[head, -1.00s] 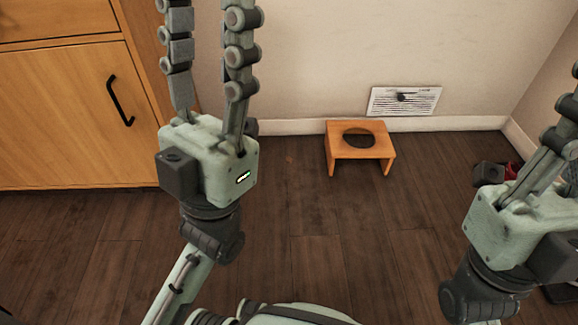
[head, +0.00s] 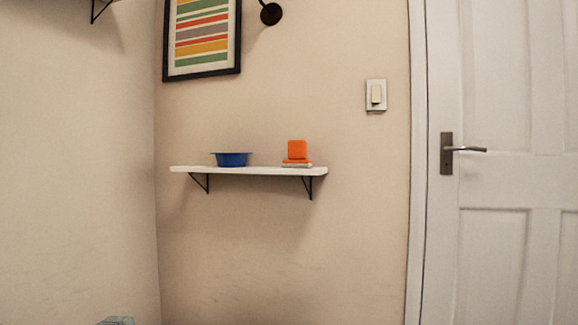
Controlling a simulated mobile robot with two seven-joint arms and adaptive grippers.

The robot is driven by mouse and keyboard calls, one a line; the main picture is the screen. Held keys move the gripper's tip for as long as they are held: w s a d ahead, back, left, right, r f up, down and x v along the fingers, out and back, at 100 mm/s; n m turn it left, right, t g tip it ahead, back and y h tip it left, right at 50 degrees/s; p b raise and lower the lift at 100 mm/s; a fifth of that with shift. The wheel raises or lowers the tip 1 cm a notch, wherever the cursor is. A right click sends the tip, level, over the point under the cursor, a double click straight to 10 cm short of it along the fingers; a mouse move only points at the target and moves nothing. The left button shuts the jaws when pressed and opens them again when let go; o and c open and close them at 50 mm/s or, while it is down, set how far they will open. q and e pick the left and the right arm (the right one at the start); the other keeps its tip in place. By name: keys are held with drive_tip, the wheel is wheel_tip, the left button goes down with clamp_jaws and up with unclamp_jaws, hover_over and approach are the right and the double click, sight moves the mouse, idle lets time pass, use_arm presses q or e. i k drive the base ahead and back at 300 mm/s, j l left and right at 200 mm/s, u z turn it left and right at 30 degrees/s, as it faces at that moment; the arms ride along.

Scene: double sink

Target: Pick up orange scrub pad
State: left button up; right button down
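A small orange square block (head: 297,149), which looks like the orange scrub pad, stands upright on a white wall shelf (head: 250,170). It is near the right end of the shelf. Under it lies a thin flat stack (head: 297,163) with an orange layer and a pale layer; it is too small to tell what these are. Neither of my grippers shows in the head view now. Only a small grey-green piece shows at the bottom left edge, perhaps part of my own arm.
A blue bowl (head: 231,159) sits on the shelf left of the orange block. Black brackets hold the shelf. A striped framed picture (head: 202,38) hangs above. A light switch (head: 376,95) and a white door (head: 505,230) are to the right.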

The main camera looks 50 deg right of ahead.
sight(297, 149)
drive_tip(key=z, duration=1.5)
